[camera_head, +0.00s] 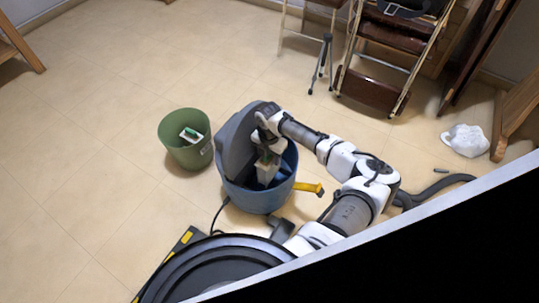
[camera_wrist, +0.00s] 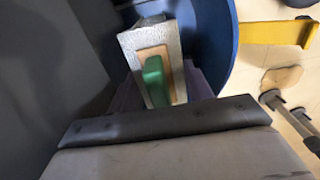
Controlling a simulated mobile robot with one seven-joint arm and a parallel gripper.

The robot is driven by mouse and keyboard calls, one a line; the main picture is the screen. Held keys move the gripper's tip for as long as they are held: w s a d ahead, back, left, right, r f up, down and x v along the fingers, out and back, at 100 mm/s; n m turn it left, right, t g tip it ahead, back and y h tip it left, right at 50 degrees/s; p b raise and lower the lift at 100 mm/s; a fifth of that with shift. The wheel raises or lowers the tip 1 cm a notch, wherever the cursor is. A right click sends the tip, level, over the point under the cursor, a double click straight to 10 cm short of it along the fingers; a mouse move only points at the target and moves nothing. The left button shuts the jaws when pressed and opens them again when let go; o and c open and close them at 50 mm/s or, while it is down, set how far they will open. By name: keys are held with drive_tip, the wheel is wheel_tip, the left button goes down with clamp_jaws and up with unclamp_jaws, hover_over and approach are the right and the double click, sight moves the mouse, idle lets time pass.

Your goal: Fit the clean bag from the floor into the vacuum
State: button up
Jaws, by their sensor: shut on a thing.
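The vacuum is an open blue canister (camera_head: 250,203) with its dark grey lid (camera_head: 237,143) standing raised on the left side. My gripper (camera_head: 267,151) points down over the opening and is shut on the bag (camera_head: 267,174). The bag is pale grey; in the wrist view (camera_wrist: 134,41) it shows a brown collar plate and a green tab (camera_wrist: 154,80) near my fingers. The bag is at least partly below the canister rim, beside the lid. My fingers hide where they grip it, and the bag's lower end and any mount are hidden.
A green bin (camera_head: 186,152) stands left of the canister with a similar white-and-green item (camera_head: 191,134) in it. A yellow latch (camera_head: 309,188) sticks out to the right. A white bundle (camera_head: 466,139) lies at far right. A small tripod and stepladder stand behind. Floor at left is clear.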

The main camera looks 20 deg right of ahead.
wheel_tip(320, 180, up, 15)
drive_tip(key=p, duration=1.3)
idle(0.6)
idle(0.4)
drive_tip(key=shift+f+b, duration=0.8)
drive_tip(key=shift+f, duration=0.8)
drive_tip(key=shift+p, duration=0.4)
drive_tip(key=shift+f, duration=0.15)
